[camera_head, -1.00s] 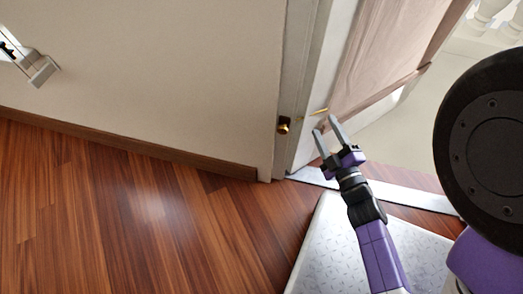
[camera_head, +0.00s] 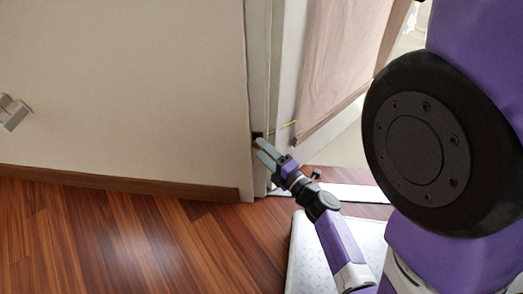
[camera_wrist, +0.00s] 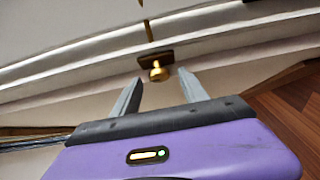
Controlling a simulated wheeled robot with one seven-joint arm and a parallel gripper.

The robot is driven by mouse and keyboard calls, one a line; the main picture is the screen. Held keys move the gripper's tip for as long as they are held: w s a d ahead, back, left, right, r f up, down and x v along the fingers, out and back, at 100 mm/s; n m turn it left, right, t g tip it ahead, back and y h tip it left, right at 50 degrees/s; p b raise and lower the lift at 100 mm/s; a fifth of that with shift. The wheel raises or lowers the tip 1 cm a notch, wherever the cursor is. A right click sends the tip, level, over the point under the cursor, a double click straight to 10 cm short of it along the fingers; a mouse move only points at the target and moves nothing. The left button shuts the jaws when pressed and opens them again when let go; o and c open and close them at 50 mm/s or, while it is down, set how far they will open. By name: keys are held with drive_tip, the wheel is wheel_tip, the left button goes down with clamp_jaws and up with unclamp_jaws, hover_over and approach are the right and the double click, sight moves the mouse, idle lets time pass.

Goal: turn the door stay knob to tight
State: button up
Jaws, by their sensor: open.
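The door stay knob (camera_wrist: 158,74) is a small round brass knob on a dark brown mount. In the wrist view it is ahead of my gripper (camera_wrist: 160,79), centred between the two fingertips, which look just short of it. Its turn position cannot be told. A thin brass rod (camera_wrist: 148,30) runs from behind the mount toward the door. In the head view my gripper (camera_head: 261,148) is open at the door frame, and its fingers mostly hide the knob. The rod (camera_head: 288,125) shows just beyond them, reaching the door (camera_head: 290,95).
A beige wall (camera_head: 120,90) with a wooden baseboard (camera_head: 130,183) is left of the frame. A light patterned mat (camera_head: 315,255) lies under my arm. The wooden floor (camera_head: 160,235) at left is clear.

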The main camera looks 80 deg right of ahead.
drive_tip(key=shift+w+d, duration=0.4)
clamp_jaws()
drive_tip(key=shift+f+b, duration=0.1)
drive_tip(key=shift+b, duration=0.2)
